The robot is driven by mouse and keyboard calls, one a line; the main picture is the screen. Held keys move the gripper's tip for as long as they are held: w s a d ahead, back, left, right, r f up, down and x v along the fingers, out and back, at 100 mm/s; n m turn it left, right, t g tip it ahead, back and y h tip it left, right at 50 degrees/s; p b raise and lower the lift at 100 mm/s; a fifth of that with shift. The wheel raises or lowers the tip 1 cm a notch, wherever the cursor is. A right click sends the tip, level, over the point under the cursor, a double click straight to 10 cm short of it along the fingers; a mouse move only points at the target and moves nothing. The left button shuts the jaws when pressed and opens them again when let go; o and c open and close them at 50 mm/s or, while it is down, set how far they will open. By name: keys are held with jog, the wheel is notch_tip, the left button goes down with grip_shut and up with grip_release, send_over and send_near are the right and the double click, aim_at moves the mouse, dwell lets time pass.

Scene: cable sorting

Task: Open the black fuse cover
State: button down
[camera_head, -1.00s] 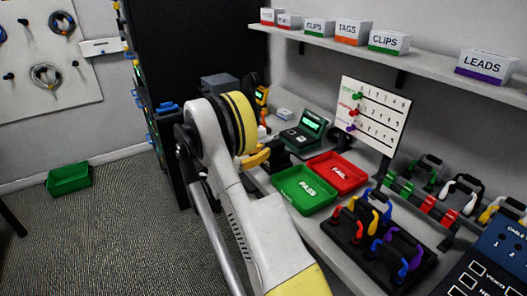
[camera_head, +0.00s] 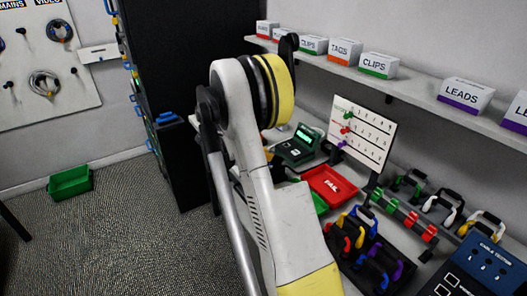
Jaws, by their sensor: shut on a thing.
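My arm, white with black and yellow bands, rises through the middle of the view and hides part of the bench behind it. My gripper is not clearly visible; the far end of the arm is behind its own elbow. A dark curved part shows just above the yellow band, but I cannot tell what it is. I cannot make out the black fuse cover. A green tester with a lit screen (camera_head: 298,146) stands on the bench just right of my arm.
A red FAIL tray (camera_head: 331,187) lies right of my arm, and the green PASS tray (camera_head: 320,204) is mostly hidden. A pegged white board (camera_head: 362,138) and racks of coloured cables (camera_head: 372,252) stand further right. A shelf (camera_head: 400,90) with labelled boxes runs above. A green bin (camera_head: 70,182) is on the floor.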

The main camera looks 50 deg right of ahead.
jog(key=d+r+y+p, duration=0.1)
jog(key=y, duration=0.1)
jog(key=s+d+r+t+y+p, duration=0.1)
jog(key=d+y+p, duration=0.1)
jog(key=shift+p, duration=0.3)
jog(key=d+y, duration=0.1)
jog(key=t+y+p, duration=0.1)
jog(key=y, duration=0.1)
jog(key=shift+s+d, duration=0.2)
jog(key=shift+d, duration=0.5)
jog(key=shift+s+d, duration=0.15)
jog(key=shift+d, duration=0.1)
jog(key=c, duration=1.4)
grip_release()
jog(key=shift+f, duration=0.1)
jog(key=shift+a, duration=0.1)
jog(key=s+v, duration=0.1)
jog(key=v, duration=1.1)
jog(key=shift+w, duration=0.3)
